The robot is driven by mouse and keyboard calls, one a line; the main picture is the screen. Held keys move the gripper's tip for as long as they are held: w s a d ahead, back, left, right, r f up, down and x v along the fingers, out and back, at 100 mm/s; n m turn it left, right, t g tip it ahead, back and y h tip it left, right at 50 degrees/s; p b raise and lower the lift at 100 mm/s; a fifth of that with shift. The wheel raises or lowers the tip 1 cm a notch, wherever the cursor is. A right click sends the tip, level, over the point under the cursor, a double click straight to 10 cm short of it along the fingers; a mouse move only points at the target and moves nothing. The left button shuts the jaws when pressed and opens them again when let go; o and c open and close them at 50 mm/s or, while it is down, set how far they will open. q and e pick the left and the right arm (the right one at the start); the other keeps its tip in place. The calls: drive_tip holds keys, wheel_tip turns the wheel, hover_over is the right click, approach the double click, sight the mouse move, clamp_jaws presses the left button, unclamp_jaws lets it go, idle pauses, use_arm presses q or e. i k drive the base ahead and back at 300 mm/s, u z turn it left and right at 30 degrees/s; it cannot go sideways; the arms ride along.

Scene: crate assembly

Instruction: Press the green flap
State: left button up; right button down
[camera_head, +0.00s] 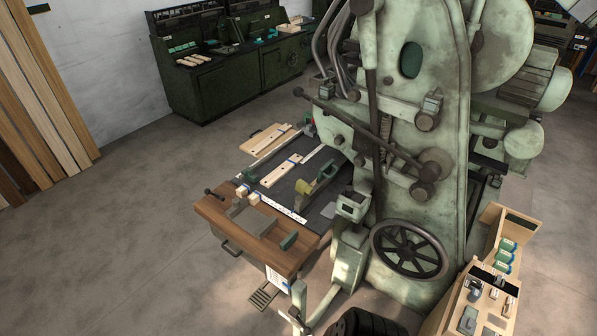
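No part is plainly marked as the green flap. A small green piece (289,241) sits at the near right corner of the brown wooden bench (222,222). I cannot tell which of these, if either, is the flap. Neither of my grippers shows in the head view.
A large pale green machine (408,130) with a dark handwheel (410,248) stands right of the bench. Light wooden boards (281,172) lie on the work surface. A wooden crate-like stand (513,226) holds small parts at lower right. The left floor is clear.

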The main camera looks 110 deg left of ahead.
sight(323, 173)
drive_tip(key=u, duration=3.45)
drive_tip(key=i, duration=0.5)
